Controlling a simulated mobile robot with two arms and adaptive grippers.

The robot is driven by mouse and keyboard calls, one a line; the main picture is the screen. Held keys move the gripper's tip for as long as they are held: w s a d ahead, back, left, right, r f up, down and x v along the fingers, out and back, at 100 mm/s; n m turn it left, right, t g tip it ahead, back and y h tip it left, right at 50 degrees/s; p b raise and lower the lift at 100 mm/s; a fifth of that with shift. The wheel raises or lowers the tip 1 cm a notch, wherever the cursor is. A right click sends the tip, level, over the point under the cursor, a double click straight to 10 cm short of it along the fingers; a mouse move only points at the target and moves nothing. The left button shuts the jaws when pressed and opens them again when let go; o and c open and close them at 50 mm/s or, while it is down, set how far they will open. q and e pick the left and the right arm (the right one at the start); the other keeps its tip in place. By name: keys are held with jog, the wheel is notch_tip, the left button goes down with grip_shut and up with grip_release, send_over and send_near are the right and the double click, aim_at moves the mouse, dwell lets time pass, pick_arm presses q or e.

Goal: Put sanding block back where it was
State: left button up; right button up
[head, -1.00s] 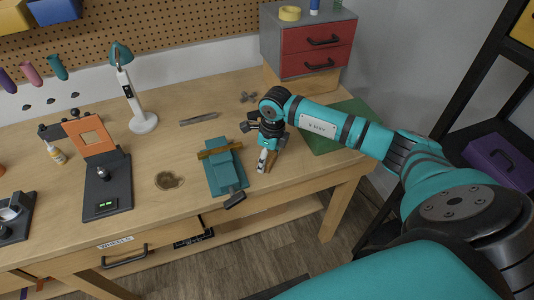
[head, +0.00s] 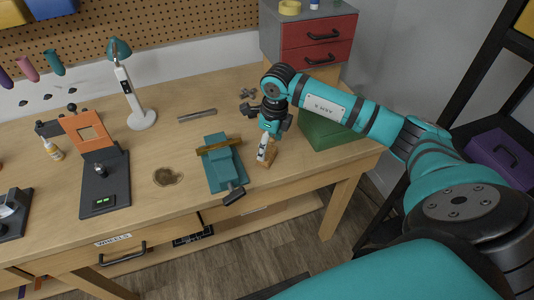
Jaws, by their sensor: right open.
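A small tan block (head: 264,163), which looks like the sanding block, stands on the workbench just right of the teal vise. A white piece with a dark marking (head: 263,147) shows right against it; I cannot tell whether they are one thing. My right gripper (head: 269,133) is open and points down just above and behind them. Its fingertips overlap the top of the white piece in the picture, so contact is unclear. My left gripper is not in view.
The teal vise (head: 222,169) with a brown bar across it is close on the left. A metal file (head: 197,115) and a lamp (head: 141,118) stand further back. A green box (head: 335,133) is right of my gripper, partly behind my arm. A dark stain (head: 167,177) marks the bench.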

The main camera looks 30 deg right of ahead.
aim_at(271, 154)
pick_arm(q)
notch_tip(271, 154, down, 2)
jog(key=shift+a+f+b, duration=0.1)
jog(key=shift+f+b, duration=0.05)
jog(key=shift+b, duration=0.7)
pick_arm(e)
notch_tip(271, 154, up, 7)
jog(key=shift+s+d+r, duration=0.2)
jog(key=shift+s, duration=0.2)
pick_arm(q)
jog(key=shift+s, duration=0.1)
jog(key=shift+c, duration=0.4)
